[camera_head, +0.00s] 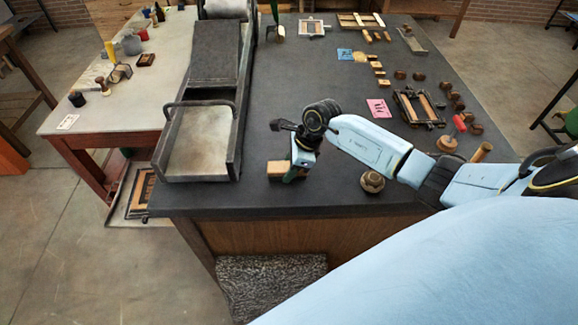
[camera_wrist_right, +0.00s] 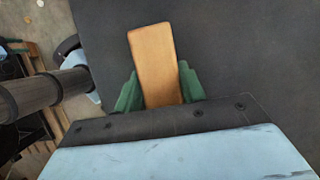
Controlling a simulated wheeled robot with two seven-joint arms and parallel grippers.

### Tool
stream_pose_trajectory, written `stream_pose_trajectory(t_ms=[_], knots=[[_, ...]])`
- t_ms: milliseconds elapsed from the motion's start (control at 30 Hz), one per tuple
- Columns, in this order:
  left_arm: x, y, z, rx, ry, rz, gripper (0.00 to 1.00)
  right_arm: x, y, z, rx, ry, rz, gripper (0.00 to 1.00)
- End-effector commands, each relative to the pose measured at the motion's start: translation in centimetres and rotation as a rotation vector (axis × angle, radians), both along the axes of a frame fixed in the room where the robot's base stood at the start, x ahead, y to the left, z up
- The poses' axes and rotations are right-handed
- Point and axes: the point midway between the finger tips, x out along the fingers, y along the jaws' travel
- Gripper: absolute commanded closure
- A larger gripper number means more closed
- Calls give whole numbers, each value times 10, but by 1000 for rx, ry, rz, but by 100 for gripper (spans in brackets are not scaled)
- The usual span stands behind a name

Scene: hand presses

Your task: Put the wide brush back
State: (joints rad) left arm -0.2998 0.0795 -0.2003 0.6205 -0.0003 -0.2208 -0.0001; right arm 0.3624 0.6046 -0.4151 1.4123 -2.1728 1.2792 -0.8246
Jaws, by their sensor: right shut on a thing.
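My right gripper (camera_head: 292,172) is at the front part of the dark worktop, to the right of the long flat press. It is shut on a plain wooden piece, taken here as the wide brush (camera_head: 278,168). In the right wrist view the brush (camera_wrist_right: 154,62) is a flat tan block between the two green fingers (camera_wrist_right: 160,92). No bristles can be made out. Whether it touches the worktop is hard to tell. My left gripper is in neither view.
The flat press (camera_head: 200,140) with its raised rim stands at left on the dark worktop (camera_head: 300,90). A round wooden knob (camera_head: 372,182) stands near the front edge. A dark frame (camera_head: 418,107), a pink card (camera_head: 378,108) and several small wooden items lie at right.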

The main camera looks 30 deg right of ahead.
Motion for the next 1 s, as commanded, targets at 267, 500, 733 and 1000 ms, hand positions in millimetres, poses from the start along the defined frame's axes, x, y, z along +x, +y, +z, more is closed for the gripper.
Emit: stream_pose_trajectory(t_ms=[267, 500, 733, 1000], knots=[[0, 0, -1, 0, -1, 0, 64, 0, 0, -1, 0, 0, 0, 38], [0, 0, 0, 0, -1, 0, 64, 0, 0, 0, 0, 1, 0, 38], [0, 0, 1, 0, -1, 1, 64, -5, -10, 26, -4, -3, 1, 38], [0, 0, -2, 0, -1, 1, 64, -17, -29, 79, -4, -3, 0, 38]])
